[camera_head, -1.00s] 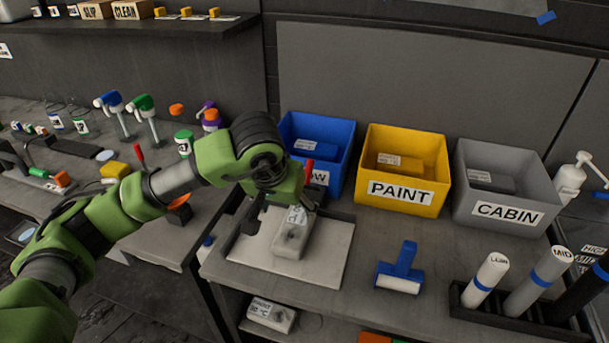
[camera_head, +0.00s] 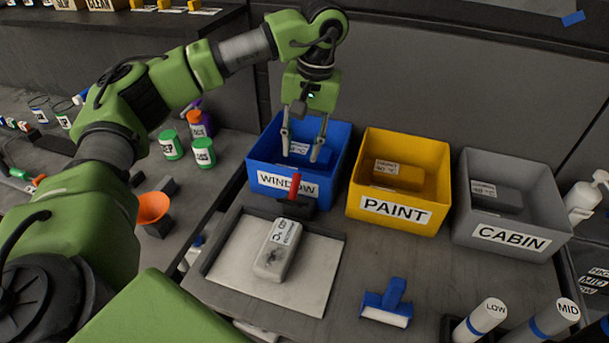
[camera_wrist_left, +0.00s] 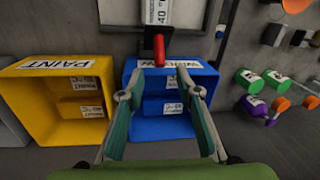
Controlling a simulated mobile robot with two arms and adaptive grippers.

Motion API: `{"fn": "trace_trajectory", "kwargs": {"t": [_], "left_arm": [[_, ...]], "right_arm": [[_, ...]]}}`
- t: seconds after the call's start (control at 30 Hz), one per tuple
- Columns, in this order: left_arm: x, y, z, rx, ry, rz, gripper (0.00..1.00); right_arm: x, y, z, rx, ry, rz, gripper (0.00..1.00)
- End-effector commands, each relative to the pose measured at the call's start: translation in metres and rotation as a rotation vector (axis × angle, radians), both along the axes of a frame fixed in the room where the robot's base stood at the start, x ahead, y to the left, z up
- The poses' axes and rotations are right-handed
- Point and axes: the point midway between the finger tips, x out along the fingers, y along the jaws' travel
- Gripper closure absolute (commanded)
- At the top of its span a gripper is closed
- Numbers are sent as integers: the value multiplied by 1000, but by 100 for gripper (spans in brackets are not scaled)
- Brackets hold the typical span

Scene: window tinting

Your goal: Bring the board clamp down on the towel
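The towel (camera_head: 278,250), a grey folded block with a label, lies on a pale board (camera_head: 235,250) in the head view. The board clamp (camera_head: 295,205), dark with an upright red handle (camera_head: 295,187), stands at the towel's far end. I cannot tell whether its bar touches the towel. My left gripper (camera_head: 302,153) is open and empty, pointing down over the blue WINDOW bin, beyond the clamp. In the left wrist view the gripper (camera_wrist_left: 158,94) frames the blue bin, with the red handle (camera_wrist_left: 159,50) ahead of the fingertips. My right gripper is not in view.
The blue WINDOW bin (camera_head: 257,172), yellow PAINT bin (camera_head: 385,213) and grey CABIN bin (camera_head: 500,240) stand in a row behind the board. Bottles and an orange funnel (camera_head: 152,208) are left.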

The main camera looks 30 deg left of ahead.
Motion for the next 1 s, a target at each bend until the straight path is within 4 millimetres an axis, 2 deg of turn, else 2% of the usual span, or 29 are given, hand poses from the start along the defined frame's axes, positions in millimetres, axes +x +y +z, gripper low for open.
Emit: {"fn": "trace_trajectory", "kwargs": {"t": [0.03,0.1,0.2,0.33,0.5,0.7,0.97,1.0], "left_arm": [[-2,2,-9,1,5,1,68],[-3,4,-24,2,6,1,68],[-4,7,-46,1,6,0,68],[-5,10,-72,1,5,0,68],[-5,12,-97,0,1,-1,68],[-5,14,-111,1,-2,-1,68],[-5,14,-112,1,-2,-1,68],[-5,14,-112,1,-2,-1,76]], "right_arm": [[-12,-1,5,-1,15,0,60],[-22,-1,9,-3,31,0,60],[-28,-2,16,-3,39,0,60],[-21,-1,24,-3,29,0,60],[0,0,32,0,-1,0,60],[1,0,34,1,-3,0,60],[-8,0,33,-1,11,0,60],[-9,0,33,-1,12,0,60]]}}
